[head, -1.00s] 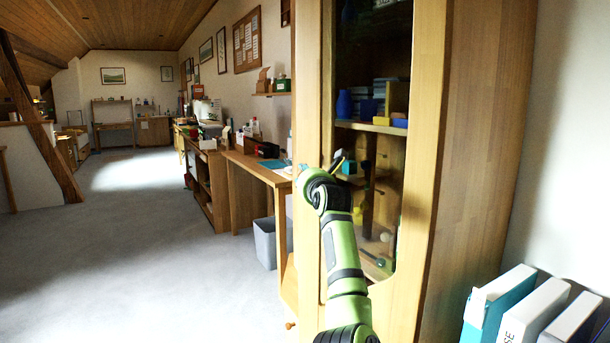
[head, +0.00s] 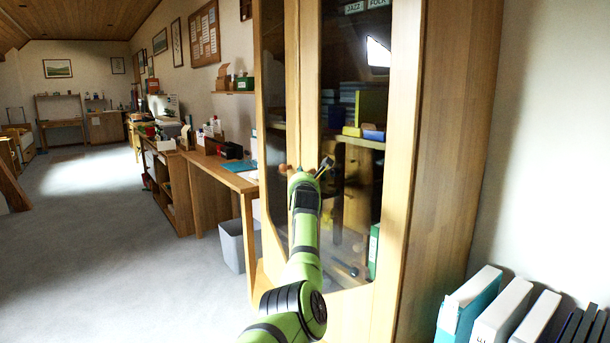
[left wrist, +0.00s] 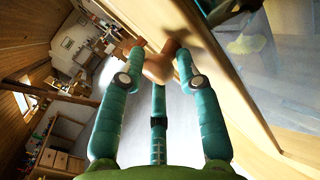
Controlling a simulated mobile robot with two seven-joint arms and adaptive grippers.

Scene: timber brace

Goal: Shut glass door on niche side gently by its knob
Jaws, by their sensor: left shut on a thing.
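The tall wooden cabinet (head: 455,150) has glass panels. A narrow glass panel (head: 273,95) stands left of a wooden upright, and a wider glass door (head: 345,60) stands right of it. In the left wrist view, a round wooden knob (left wrist: 157,68) sits between the teal fingers of my left gripper (left wrist: 160,72), which is shut on it. A second rounded brown part (left wrist: 171,46) shows just beyond. In the head view, my green hand hides most of the grip; a bit of brown knob (head: 283,169) shows beside it. I cannot tell whether the held door is fully shut.
Binders (head: 500,310) stand at the lower right. A grey bin (head: 232,245) and a desk (head: 205,180) are left of the cabinet. Shelves behind the glass hold boxes (head: 370,105). The carpet at left is clear.

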